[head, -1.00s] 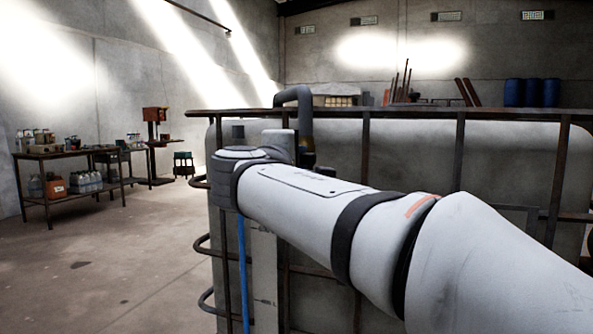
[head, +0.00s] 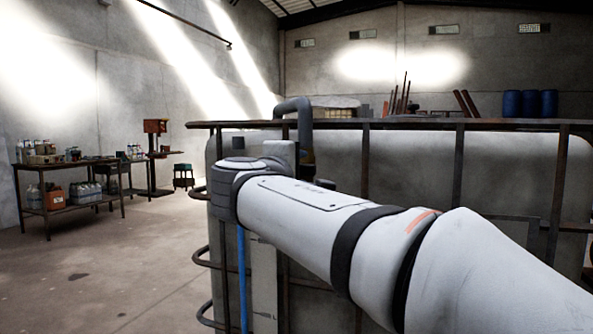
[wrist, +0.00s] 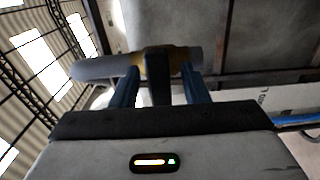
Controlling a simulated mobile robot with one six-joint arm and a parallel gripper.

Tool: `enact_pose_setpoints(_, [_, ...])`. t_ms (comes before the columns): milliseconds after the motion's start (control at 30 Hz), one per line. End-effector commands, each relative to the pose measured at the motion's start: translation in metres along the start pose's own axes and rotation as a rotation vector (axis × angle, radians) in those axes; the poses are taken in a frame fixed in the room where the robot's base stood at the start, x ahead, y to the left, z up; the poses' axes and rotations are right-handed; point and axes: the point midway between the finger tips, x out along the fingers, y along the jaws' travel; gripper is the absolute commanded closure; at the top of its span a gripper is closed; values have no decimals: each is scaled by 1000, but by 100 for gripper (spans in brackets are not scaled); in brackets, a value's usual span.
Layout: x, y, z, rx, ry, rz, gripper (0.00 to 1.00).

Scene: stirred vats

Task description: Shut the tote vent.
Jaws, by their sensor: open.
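The tote (head: 410,165) is a large pale tank in a rusty bar cage, filling the right half of the head view. A dark grey bent pipe (head: 306,120) rises over its top rail, behind my arm. In the wrist view, my gripper (wrist: 160,78) is open, with two blue fingers pointing up the picture. A dark upright piece (wrist: 158,72), probably the vent's handle, stands between the fingers, with a gap on each side. Behind it lies a grey pipe (wrist: 95,67) with a brass-coloured part (wrist: 181,56). My gripper is hidden in the head view.
A bench (head: 70,162) with bottles and an orange can stands at the left, with a red machine (head: 155,126) behind it. Blue drums (head: 530,103) stand beyond the tote. The floor at the left (head: 110,255) is clear. Cage bars run close to my arm.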

Motion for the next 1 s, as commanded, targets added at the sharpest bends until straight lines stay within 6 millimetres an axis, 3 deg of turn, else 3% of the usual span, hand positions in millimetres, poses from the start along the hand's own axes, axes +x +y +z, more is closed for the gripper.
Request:
enact_pose_setpoints(167, [-5, 1, 0, 0, 1, 0, 59])
enact_pose_setpoints(633, [-72, 1, -1, 0, 2, 0, 59])
enact_pose_setpoints(1000, [-77, 0, 0, 0, 0, 0, 59])
